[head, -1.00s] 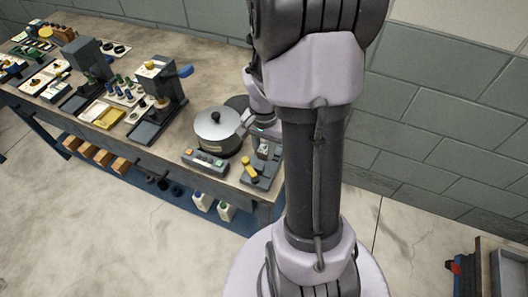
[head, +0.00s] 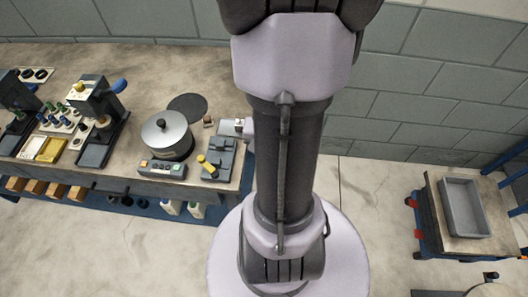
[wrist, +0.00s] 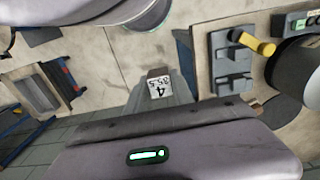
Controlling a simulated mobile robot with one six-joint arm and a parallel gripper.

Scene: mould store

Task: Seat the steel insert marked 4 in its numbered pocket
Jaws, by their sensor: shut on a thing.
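The steel insert (wrist: 158,88) is a small block with a dark top and a pale face marked 4, with further digits below it. In the wrist view it sits at the tips of my gripper (wrist: 160,98), which is shut on it. Bare floor shows behind it, beside the bench end. In the head view my arm hides most of the gripper. A grey fixture with a yellow handle (head: 218,158) stands on the bench's right end; it also shows in the wrist view (wrist: 232,58). I cannot make out a numbered pocket.
A lidded silver pot (head: 166,134), a button box (head: 162,169) and a dark round plate (head: 187,105) stand near the fixture on the bench (head: 140,112). Presses and small parts crowd its left. A cart at right carries a grey tray (head: 448,205). Open floor lies between.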

